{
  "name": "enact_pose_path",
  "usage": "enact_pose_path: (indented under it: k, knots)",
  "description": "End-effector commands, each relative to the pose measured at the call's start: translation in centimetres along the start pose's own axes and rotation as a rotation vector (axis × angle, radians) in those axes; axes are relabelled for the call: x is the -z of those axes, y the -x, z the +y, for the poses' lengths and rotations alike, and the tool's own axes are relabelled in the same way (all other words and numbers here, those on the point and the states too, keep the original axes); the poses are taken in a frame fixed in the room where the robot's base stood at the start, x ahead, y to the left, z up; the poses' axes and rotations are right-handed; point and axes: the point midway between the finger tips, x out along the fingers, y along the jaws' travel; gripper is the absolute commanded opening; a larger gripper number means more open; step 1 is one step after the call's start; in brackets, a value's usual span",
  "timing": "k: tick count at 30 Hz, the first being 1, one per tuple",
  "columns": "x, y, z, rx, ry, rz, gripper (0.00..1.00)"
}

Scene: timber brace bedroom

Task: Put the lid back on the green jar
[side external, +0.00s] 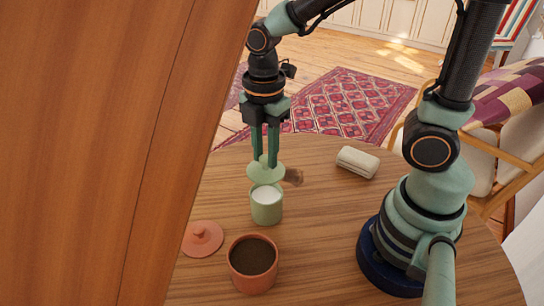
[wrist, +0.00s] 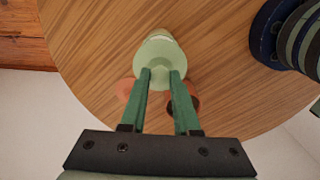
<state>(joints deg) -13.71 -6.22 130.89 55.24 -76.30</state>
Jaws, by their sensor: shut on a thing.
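My gripper (side external: 266,163) points down and is shut on the pale green lid (side external: 259,174), which also shows between the fingertips in the wrist view (wrist: 157,52). The lid is held above the table, apart from the jar. The green jar (side external: 267,213) stands upright and open on the table, with white contents in its mouth. In the side view the lid appears just above and slightly behind the jar's mouth. In the wrist view the lid and fingers hide much of what lies beneath, so I cannot tell how well they line up.
A terracotta pot (side external: 252,281) with dark contents stands in front of the jar. A terracotta lid (side external: 203,240) lies to its left. A cream case (side external: 358,162) lies at the back right of the round wooden table (side external: 318,228). A wooden panel (side external: 105,150) blocks the left side view.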

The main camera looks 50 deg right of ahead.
Motion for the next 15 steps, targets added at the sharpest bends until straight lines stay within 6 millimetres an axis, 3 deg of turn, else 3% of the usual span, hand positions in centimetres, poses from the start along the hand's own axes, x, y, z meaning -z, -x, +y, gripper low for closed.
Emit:
enact_pose_path:
  k: [15]
  knots:
    - [0.0, -4.4, 0.0, 0.004, 0.0, -0.001, 0.0]
